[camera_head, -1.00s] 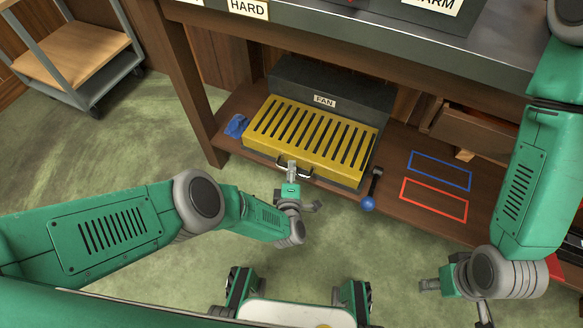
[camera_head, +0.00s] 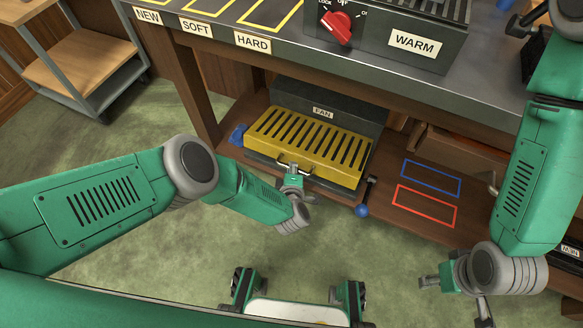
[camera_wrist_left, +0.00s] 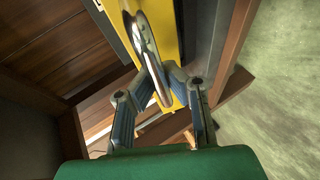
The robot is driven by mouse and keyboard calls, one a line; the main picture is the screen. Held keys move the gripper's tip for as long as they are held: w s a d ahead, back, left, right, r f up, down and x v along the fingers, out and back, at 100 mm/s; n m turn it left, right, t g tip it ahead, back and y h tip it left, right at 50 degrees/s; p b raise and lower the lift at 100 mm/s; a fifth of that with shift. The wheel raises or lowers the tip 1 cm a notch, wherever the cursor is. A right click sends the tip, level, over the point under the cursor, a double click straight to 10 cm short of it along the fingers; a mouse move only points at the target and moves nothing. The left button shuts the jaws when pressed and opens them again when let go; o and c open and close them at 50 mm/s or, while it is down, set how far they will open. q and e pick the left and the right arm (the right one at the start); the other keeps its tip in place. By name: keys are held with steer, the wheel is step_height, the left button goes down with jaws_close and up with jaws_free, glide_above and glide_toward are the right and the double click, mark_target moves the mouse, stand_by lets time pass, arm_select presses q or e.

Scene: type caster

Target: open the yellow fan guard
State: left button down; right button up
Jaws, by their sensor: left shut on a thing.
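The yellow slotted fan guard (camera_head: 310,140) lies closed over the dark fan box labelled FAN (camera_head: 340,102) on the low shelf under the bench. A metal handle (camera_head: 283,160) sits on its front edge. My left gripper (camera_head: 292,170) is at the handle; in the left wrist view its fingers (camera_wrist_left: 163,90) are shut on the handle (camera_wrist_left: 150,55), with the yellow guard (camera_wrist_left: 172,30) behind. My right gripper (camera_head: 428,283) hangs at the lower right, away from the fan; its fingers are too unclear to judge.
A blue-knobbed lever (camera_head: 362,210) stands right of the fan, and a blue object (camera_head: 238,135) lies left of it. Blue (camera_head: 431,178) and red (camera_head: 425,206) outlines mark the shelf. The bench top (camera_head: 280,52) overhangs the fan. A cart (camera_head: 85,65) stands at the left.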

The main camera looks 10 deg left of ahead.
arm_select(q)
steer(key=w+d+r+g+p, duration=0.1)
steer(key=w+r+g+p, duration=0.1)
steer(key=r, duration=0.6)
steer(key=shift+w+r+m+g+p, duration=0.35)
steer(key=shift+w+p, duration=0.2)
steer(key=shift+p, duration=0.65)
arm_select(e)
steer(key=shift+r, duration=2.75)
arm_select(q)
steer(key=shift+d, duration=0.1)
arm_select(e)
steer(key=shift+c, duration=0.4)
